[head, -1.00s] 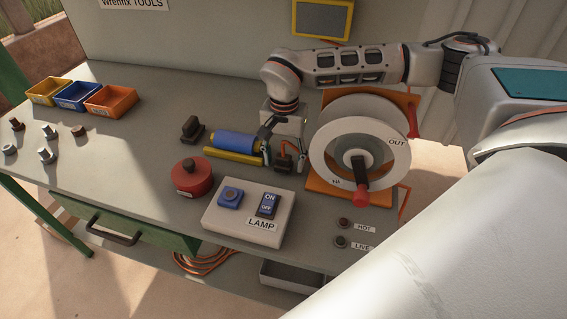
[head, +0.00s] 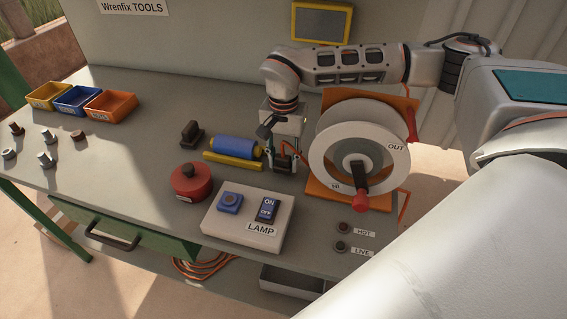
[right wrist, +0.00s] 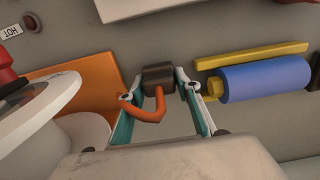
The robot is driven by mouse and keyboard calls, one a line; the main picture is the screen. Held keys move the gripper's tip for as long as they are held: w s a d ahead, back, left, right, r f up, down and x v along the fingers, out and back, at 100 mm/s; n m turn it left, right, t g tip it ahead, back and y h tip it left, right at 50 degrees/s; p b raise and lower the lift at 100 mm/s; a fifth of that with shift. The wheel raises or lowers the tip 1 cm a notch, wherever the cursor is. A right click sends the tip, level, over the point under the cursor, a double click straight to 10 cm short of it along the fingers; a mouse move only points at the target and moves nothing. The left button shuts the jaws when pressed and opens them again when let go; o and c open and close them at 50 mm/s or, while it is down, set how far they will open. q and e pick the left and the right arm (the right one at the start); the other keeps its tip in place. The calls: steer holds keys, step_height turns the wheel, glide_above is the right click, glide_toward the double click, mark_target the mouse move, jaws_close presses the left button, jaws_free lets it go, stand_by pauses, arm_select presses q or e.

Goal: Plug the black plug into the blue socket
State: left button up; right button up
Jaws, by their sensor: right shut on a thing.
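The black plug (head: 283,165), with an orange cable, is between the fingers of my right gripper (head: 284,160) at the left edge of the reel. In the right wrist view the plug (right wrist: 157,76) shows as a dark block with a finger on each side and the cable curling back. My right gripper is shut on it, low over the bench top; I cannot tell whether it still touches the bench. The blue socket (head: 229,202) is a square with a round centre on the pale LAMP box (head: 255,240), to the left and nearer. My left gripper is out of view.
The cable reel (head: 330,178) stands right of the plug on an orange base. A blue cylinder (head: 236,147) and yellow bar (head: 232,161) lie left of it. A red round piece with a dark knob (head: 191,184) sits beside the box. The bench left of it is largely clear.

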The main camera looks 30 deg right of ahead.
step_height(320, 180, up, 19)
steer(key=shift+f+p, duration=0.15)
steer(key=shift+p, duration=0.2)
stand_by(0.3)
steer(key=n, duration=1)
glide_toward(283, 155)
steer(key=s+a+f, duration=0.4)
steer(key=a+f, duration=0.2)
steer(key=a, duration=0.1)
steer(key=shift+s+a+r, duration=0.1)
steer(key=shift+r, duration=0.2)
